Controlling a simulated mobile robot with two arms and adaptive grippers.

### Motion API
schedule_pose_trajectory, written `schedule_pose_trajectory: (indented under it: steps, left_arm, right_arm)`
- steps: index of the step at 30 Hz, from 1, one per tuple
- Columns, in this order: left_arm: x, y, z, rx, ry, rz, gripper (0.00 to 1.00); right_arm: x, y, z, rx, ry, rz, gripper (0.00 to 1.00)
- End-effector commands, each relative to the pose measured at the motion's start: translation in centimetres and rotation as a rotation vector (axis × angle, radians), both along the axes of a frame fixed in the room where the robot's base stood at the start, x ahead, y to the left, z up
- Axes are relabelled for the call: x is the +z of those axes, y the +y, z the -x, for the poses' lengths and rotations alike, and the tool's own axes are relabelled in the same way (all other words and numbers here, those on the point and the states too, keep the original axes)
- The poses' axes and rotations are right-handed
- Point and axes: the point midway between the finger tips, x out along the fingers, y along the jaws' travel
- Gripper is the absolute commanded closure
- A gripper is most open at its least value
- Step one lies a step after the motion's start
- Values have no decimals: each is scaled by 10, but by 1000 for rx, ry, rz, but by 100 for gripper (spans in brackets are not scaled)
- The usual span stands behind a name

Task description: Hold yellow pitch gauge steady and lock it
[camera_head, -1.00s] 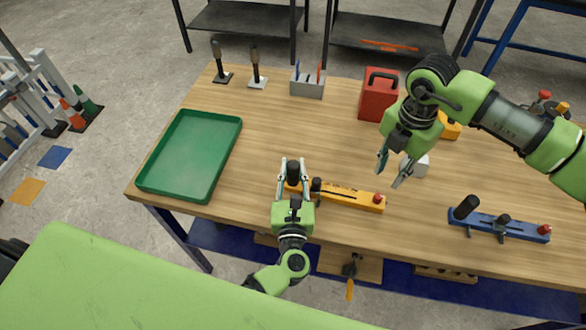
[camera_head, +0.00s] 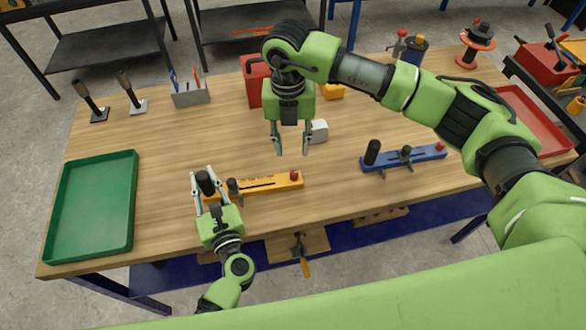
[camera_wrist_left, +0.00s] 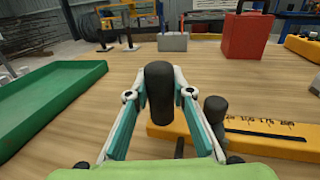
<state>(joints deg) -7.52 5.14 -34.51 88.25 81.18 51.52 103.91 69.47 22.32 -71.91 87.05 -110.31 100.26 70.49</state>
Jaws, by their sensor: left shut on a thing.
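The yellow pitch gauge (camera_head: 264,184) lies on the table at the front, with a black handle at its left end, a smaller black knob beside it and a red knob at its right end. My left gripper (camera_head: 205,184) is shut on the black handle (camera_wrist_left: 159,95), with one finger on each side of it. The gauge's scale marks show in the left wrist view (camera_wrist_left: 265,131). My right gripper (camera_head: 291,150) is open and empty, pointing down above the table behind the gauge, close to a small white block (camera_head: 318,131).
A green tray (camera_head: 133,205) is at the left. A blue gauge (camera_head: 425,154) lies to the right. A red box (camera_head: 254,80), a grey holder (camera_head: 190,97) and two dark-handled tools stand at the back. A red tray (camera_head: 556,140) is at the far right.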

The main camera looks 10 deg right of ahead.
Motion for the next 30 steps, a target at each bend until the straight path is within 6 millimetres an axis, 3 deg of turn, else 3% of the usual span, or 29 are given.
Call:
schedule_pose_trajectory:
  steps: [9,15,21,29,30]
  left_arm:
    - [0,0,0,0,1,0,100]
    - [-1,0,0,0,1,0,100]
    - [-1,0,0,0,1,0,100]
    - [-1,0,0,0,1,0,100]
    - [-1,0,0,0,1,0,100]
  right_arm:
    - [-64,-3,2,-3,4,1,67]
    - [-94,-4,1,-3,2,1,67]
    - [-106,-4,1,-2,1,0,67]
    - [-107,-4,1,-2,0,0,67]
    - [-107,-4,1,-2,0,0,75]
